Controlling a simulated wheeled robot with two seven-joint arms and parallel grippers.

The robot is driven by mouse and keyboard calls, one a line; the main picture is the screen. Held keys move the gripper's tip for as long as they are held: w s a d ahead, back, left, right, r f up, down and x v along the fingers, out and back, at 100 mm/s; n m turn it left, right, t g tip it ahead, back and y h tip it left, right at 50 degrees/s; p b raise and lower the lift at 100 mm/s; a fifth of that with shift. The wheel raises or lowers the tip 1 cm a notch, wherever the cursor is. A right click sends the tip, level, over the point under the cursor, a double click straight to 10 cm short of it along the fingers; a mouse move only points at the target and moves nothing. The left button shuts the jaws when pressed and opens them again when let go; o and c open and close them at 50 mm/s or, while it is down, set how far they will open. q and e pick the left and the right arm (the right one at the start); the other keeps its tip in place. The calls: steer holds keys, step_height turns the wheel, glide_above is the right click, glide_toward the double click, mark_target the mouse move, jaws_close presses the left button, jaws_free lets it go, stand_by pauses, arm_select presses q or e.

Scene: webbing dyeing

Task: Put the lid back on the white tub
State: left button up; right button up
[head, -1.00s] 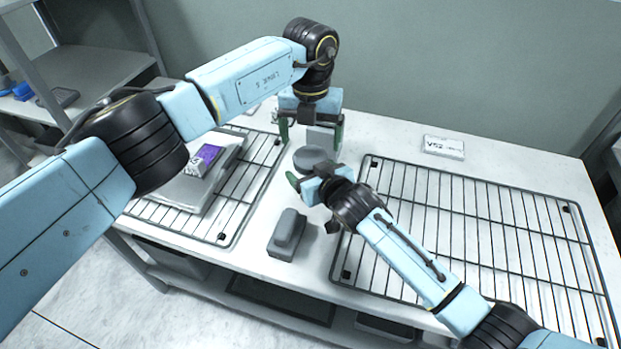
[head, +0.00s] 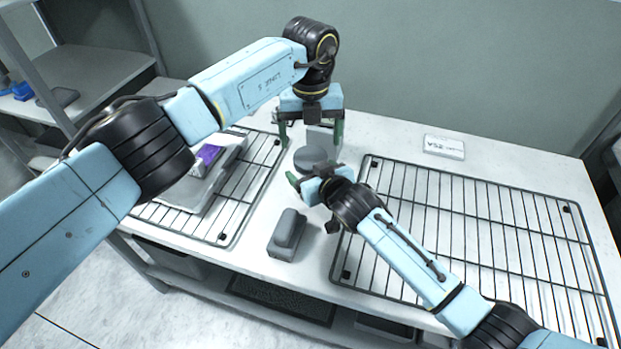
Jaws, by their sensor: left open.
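A round grey disc-like thing (head: 311,155) sits at the middle of the table in the head view. It looks like a lid or the top of a tub; I cannot tell which, and no clearly white tub shows. My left gripper (head: 311,136) is open and points down just behind it, with one green finger to each side. A pale grey block (head: 321,138) shows between these fingers, apparently behind them. My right gripper (head: 296,184) is just in front of the round thing and covers its near edge. Its fingers are mostly hidden, so its opening is unclear.
A wire rack (head: 480,225) fills the right of the table, and another rack (head: 232,208) with a grey tray and purple box (head: 209,155) lies left. A grey block with a handle (head: 287,236) stands in front. A white label (head: 444,147) lies behind the right rack.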

mark_target(311, 157)
arm_select(q)
step_height(311, 157, down, 5)
steer(key=shift+r, duration=0.1)
stand_by(0.3)
steer(key=c, duration=1)
steer(key=shift+m, duration=1.7)
steer(key=o, duration=1)
steer(key=shift+c, duration=0.2)
steer(key=shift+o, duration=0.6)
steer(key=shift+d, duration=0.1)
